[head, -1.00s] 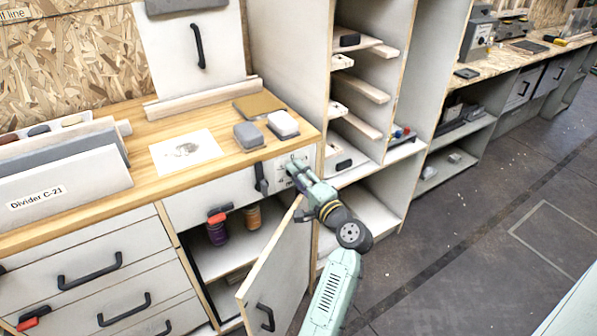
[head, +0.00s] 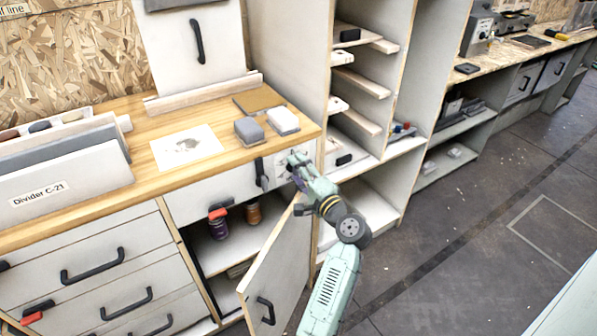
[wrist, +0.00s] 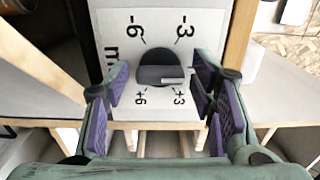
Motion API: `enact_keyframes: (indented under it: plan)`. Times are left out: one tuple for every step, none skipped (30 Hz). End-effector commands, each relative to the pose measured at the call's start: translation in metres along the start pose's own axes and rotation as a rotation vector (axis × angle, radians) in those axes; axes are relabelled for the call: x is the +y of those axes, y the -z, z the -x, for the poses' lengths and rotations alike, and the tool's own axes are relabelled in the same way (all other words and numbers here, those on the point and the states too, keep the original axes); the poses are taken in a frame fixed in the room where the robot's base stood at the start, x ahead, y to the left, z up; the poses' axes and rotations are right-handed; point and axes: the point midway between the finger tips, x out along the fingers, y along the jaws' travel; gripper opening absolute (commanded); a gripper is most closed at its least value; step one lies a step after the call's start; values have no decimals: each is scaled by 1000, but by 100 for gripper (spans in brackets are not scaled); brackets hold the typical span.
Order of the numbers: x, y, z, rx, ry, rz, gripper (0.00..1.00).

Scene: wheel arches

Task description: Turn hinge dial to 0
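The hinge dial (wrist: 154,75) is a dark round knob on a white plate (wrist: 194,50) marked -6, -3, +3 and +6 in the wrist view. A light pointer bar on the knob points right, between -3 and +3. No 0 mark is visible; my right finger covers part of that side. My gripper (wrist: 162,85) is open, with its purple-padded fingers on either side of the knob and gaps showing. In the head view my gripper (head: 294,168) is at the cabinet's upper right front and hides most of the dial.
A black handle (head: 261,173) is just left of my gripper. Open shelves (head: 362,85) stand to the right.

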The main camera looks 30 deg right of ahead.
Motion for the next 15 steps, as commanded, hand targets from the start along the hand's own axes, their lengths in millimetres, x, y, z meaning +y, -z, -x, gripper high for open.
enact_keyframes:
  plan:
    - [0,0,0,0,0,0,56]
    - [0,0,0,0,0,0,57]
    - [0,0,0,0,0,0,57]
    - [0,0,0,0,0,0,57]
    - [0,0,0,0,0,0,57]
    - [0,0,0,0,0,0,57]
    - [0,0,0,0,0,0,57]
    - [0,0,0,0,0,0,57]
    - [0,0,0,0,0,0,57]
    - [0,0,1,1,0,0,57]
    - [0,0,2,1,0,0,57]
    - [0,1,5,2,0,1,57]
    - [0,1,7,2,0,1,57]
    - [0,1,11,3,0,1,57]
    - [0,2,17,4,0,0,57]
